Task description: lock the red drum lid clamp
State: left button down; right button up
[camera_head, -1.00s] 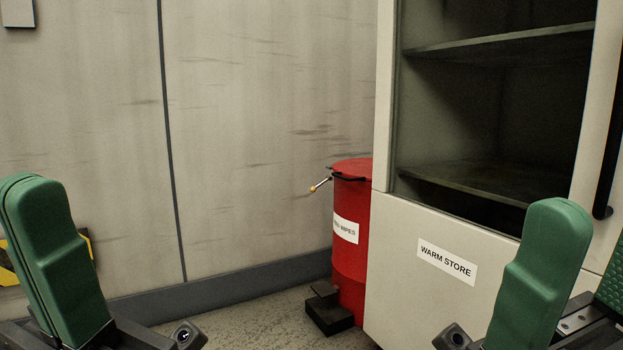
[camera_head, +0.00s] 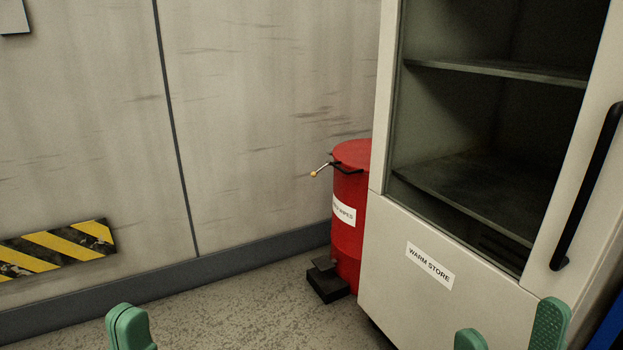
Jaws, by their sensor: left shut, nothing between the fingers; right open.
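The red drum (camera_head: 349,245) stands on the floor between the back wall and the cabinet; the cabinet hides its right side. Its lid (camera_head: 352,152) is red and lies on top. A dark clamp piece (camera_head: 346,168) sits at the lid's front rim. My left gripper (camera_head: 130,327) is shut and empty at the bottom left. My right gripper (camera_head: 510,328) is open at the bottom right, its green fingers apart. Both are well away from the drum.
A cabinet labelled WARM STORE (camera_head: 395,265) stands right beside the drum, with dark shelves and a black handle (camera_head: 585,185). A black pedal block (camera_head: 328,280) juts out at the drum's foot. The floor (camera_head: 230,310) left of it is clear. A striped board (camera_head: 60,250) is at the left.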

aim_at(313, 174)
jog(key=i+j+z, duration=0.4)
jog(key=i+j, duration=0.5)
jog(key=i, duration=0.3)
jog(key=i+j+z, duration=0.4)
jog(key=i+j, duration=0.7)
jog(key=j, duration=0.2)
